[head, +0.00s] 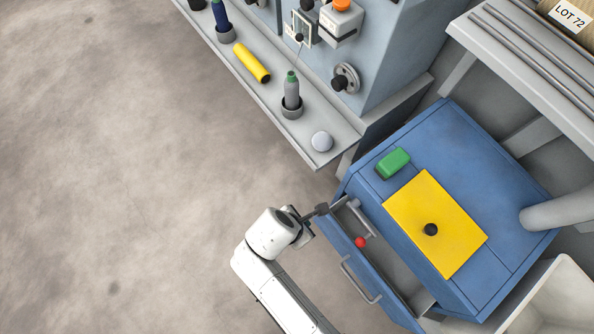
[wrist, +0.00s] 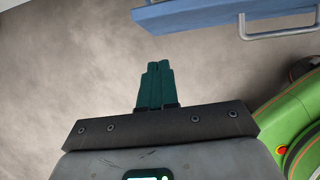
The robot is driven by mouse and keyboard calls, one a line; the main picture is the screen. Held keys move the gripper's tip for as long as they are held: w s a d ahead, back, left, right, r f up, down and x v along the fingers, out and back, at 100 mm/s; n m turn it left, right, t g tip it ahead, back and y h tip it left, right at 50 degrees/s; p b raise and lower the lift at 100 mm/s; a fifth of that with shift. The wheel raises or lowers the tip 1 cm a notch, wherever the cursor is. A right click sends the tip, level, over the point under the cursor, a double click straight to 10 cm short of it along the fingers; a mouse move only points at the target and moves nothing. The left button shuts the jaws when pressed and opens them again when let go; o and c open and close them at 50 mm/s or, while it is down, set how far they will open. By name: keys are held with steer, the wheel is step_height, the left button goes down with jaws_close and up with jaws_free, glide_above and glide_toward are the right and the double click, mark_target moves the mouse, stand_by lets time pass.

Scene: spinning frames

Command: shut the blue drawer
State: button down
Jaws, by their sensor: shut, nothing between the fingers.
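The blue drawer (head: 386,291) sticks out of the blue cabinet (head: 490,160), open, with its grey interior showing. Its front carries a grey bar handle (head: 358,281). A red ball (head: 360,242) and a grey rod-like piece (head: 361,218) show in the opening. My gripper (head: 322,209) is by the drawer's upper left corner in the head view; I cannot tell whether it touches. In the wrist view my gripper (wrist: 157,82) has its dark teal fingers together and empty. The blue drawer front (wrist: 205,14) and its handle (wrist: 270,35) lie beyond, at the upper right.
A yellow plate (head: 420,205) with a black knob and a green block (head: 393,163) lie on the cabinet top. A grey bench (head: 275,95) holding a bottle, a yellow cylinder and a pale ball stands at upper left of the cabinet. The floor at left is clear.

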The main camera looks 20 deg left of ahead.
steer(key=w+d, duration=0.1)
steer(key=w+d+f, duration=0.1)
steer(key=w, duration=0.1)
steer(key=shift+w+d, duration=0.3)
steer(key=w+d, duration=0.1)
steer(key=w, duration=0.1)
steer(key=w+d+p, duration=0.1)
steer(key=w+d, duration=0.1)
steer(key=w+d+p, duration=0.1)
steer(key=w, duration=0.1)
steer(key=shift+w+d, duration=0.15)
steer(key=shift+w, duration=0.1)
